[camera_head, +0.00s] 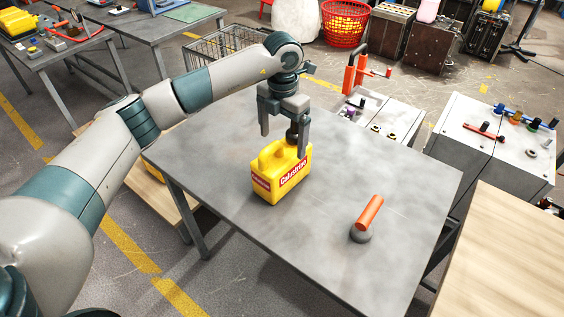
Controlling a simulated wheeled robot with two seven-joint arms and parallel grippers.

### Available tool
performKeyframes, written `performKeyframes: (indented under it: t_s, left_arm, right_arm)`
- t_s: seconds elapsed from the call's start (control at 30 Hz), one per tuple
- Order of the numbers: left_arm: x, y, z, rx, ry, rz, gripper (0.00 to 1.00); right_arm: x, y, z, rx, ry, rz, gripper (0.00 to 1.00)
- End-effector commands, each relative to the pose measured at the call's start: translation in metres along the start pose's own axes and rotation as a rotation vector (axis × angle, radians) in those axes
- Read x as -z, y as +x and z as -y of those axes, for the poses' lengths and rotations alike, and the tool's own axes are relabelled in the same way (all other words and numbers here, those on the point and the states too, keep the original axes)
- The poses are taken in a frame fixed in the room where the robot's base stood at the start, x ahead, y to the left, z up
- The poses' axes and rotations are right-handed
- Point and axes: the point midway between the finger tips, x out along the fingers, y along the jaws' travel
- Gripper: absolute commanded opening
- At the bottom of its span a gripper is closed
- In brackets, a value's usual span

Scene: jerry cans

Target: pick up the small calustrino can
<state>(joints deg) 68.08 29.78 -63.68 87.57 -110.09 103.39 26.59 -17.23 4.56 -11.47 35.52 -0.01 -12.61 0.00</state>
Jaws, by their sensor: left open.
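The small Calustrino can (281,176) is yellow with a red label and a dark cap. It stands upright on the grey metal table, near the middle. My left gripper (284,143) is open and points down, just above and behind the can's top. One finger hangs to the left of the can, and the other is close to the cap at the right. I cannot tell whether a finger touches the can. My right gripper is not in view.
An object with an orange handle and dark round base (368,219) stands on the grey table (330,262), right of the can. A wooden surface (510,260) is at the lower right. Grey cabinets (465,130) stand behind. The table's front is clear.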

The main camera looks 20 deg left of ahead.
Motion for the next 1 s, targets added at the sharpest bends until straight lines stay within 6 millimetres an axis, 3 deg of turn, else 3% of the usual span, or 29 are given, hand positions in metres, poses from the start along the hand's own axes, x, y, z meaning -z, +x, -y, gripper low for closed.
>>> performKeyframes:
  t_s: [0.63,1.0]
  left_arm:
    - [0.001,0.014,0.0,0.001,-0.001,-0.003,0.92]
    - [0.002,0.05,0.0,0.002,-0.002,-0.003,0.92]
  right_arm:
    - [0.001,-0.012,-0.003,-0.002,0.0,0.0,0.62]
    - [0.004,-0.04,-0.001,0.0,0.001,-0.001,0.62]
